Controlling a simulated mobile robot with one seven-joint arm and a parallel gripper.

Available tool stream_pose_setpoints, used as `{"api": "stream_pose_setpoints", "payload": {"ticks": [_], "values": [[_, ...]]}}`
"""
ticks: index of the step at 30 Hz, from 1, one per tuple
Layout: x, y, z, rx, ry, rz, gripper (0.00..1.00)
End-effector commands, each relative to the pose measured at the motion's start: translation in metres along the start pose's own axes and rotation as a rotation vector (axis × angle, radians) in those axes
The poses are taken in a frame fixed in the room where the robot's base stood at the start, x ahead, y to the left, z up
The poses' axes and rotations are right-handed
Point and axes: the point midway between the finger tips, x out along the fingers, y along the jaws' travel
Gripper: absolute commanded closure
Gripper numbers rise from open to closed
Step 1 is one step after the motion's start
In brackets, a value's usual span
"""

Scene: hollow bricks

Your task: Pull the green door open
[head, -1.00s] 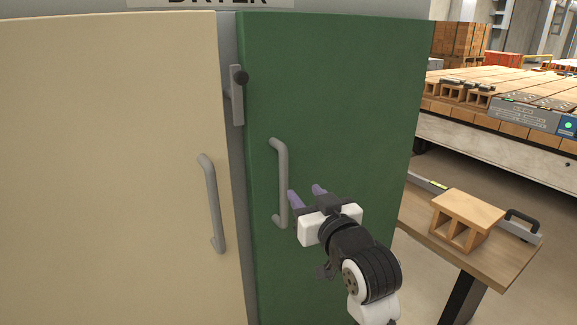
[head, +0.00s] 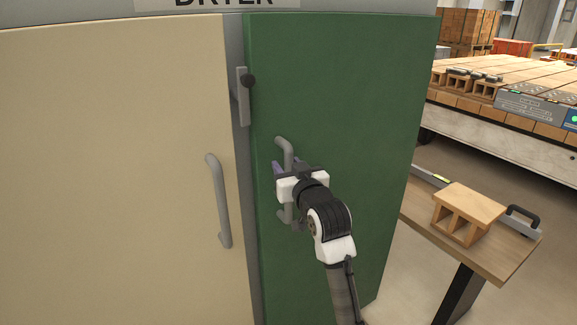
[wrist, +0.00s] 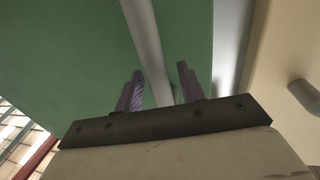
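The green door (head: 350,90) is right of the cream door, and it fills much of the wrist view (wrist: 60,60). Its grey bar handle (head: 285,148) stands upright near its left edge. My gripper (head: 287,170) is at the handle and hides its middle part in the head view. In the wrist view the handle (wrist: 143,35) runs between the two purple fingers of my gripper (wrist: 160,88). The fingers are apart, one on each side of the bar, with gaps visible. I see no clear opening at the green door's edge.
The cream door (head: 110,150) has its own grey handle (head: 217,200). A small table (head: 490,255) with a hollow brick (head: 468,213) stands right of the green door. A brick-laden rack (head: 500,135) is behind.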

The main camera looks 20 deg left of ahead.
Motion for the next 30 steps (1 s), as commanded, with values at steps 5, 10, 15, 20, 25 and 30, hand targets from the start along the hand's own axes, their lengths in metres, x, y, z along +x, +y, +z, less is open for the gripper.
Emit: {"api": "stream_pose_setpoints", "payload": {"ticks": [5,10,15,20,25,30], "values": [[0.000,0.000,0.000,0.000,0.000,0.000,0.73],[0.000,0.000,0.000,0.000,0.000,0.000,0.95],[0.000,0.000,0.000,0.000,0.000,0.000,1.00],[-0.002,0.001,0.000,0.000,0.000,-0.002,1.00],[-0.015,0.005,0.001,0.000,0.002,-0.023,1.00],[-0.045,0.016,0.004,0.001,0.003,-0.073,1.00]]}}
